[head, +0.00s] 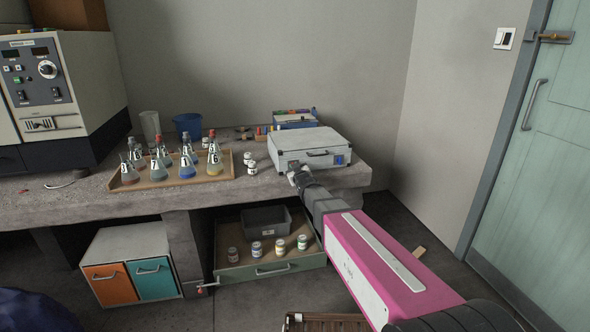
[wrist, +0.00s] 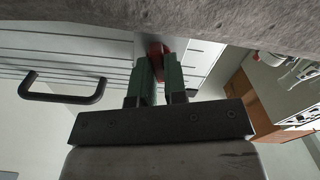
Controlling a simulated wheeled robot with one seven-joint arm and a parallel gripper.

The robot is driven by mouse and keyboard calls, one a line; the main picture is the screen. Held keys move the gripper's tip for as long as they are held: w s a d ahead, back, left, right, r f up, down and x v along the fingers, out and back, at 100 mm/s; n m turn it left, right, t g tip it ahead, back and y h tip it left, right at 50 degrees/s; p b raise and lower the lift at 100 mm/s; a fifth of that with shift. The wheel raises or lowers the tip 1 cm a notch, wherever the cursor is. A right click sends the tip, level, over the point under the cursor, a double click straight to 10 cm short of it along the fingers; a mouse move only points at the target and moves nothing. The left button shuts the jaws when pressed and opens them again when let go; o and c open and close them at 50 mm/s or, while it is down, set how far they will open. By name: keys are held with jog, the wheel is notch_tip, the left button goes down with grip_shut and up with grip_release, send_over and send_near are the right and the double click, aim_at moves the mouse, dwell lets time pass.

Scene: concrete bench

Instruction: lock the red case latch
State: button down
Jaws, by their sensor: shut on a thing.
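The pale grey case (head: 304,140) lies closed on the bench near its right end, with a dark handle (head: 317,154) and a blue latch (head: 339,159) on its front. My gripper (head: 296,175) is at the left part of the case's front. In the wrist view, my gripper (wrist: 158,64) has its green fingers closed around the red latch (wrist: 155,48) on the case front. The handle (wrist: 63,88) shows to the left there. The latch is partly hidden by the fingers, and its exact angle cannot be told.
The concrete bench (head: 95,201) carries a brown tray (head: 222,170) of flasks left of the case, with small white jars (head: 252,168) between. A blue box (head: 294,119) stands behind the case. An open drawer (head: 240,271) with jars sticks out below.

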jog(key=n, duration=0.7)
jog(key=shift+a+f, duration=0.1)
jog(key=n, duration=0.7)
jog(key=shift+s+f, duration=0.1)
jog(key=shift+f, duration=0.05)
dwell(0.4)
jog(key=c, duration=1.2)
grip_release()
jog(key=shift+o, duration=0.2)
jog(key=v, duration=1)
jog(key=shift+s, duration=0.4)
